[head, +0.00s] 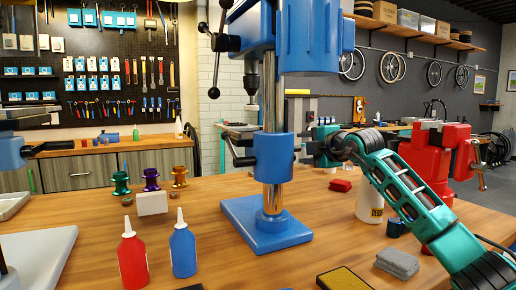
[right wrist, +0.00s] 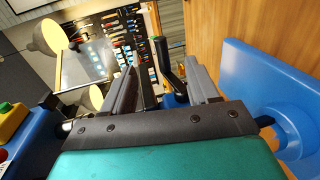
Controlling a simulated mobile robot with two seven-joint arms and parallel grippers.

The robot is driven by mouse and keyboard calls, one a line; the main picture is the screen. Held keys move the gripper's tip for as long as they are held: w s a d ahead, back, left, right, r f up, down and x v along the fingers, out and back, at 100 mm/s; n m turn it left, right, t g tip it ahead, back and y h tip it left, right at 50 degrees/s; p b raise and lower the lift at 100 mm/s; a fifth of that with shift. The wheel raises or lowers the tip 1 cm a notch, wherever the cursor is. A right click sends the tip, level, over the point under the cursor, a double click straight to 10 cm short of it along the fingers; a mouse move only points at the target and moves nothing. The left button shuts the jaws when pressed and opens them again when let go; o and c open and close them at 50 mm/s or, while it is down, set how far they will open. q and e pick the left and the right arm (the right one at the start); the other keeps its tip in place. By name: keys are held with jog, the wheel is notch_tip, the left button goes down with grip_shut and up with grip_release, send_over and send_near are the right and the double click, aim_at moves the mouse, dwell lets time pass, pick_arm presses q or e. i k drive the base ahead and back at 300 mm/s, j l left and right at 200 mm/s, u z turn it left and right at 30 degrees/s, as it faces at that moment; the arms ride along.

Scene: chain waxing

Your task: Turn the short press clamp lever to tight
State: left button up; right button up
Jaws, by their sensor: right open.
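The blue drill press stands on its base plate (head: 265,228) in the middle of the bench. A blue clamp collar (head: 273,158) sits around its steel column, with a black lever (head: 241,160) on its left side. My right gripper (head: 308,152) is at the collar's right side, partly hidden by it. In the right wrist view my right gripper (right wrist: 162,88) is open, and a black lever (right wrist: 168,62) with a blue hub shows between its fingers. I cannot tell whether the fingers touch it. My left gripper is not in view.
Red (head: 132,258) and blue (head: 183,252) bottles stand in front. A white box (head: 152,203) and coloured spools are behind them. A red vise (head: 435,155) and white bottle (head: 369,203) are at right, near my right arm.

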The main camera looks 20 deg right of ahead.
aim_at(231, 148)
jog(key=k+l, duration=0.1)
jog(key=k, duration=0.9)
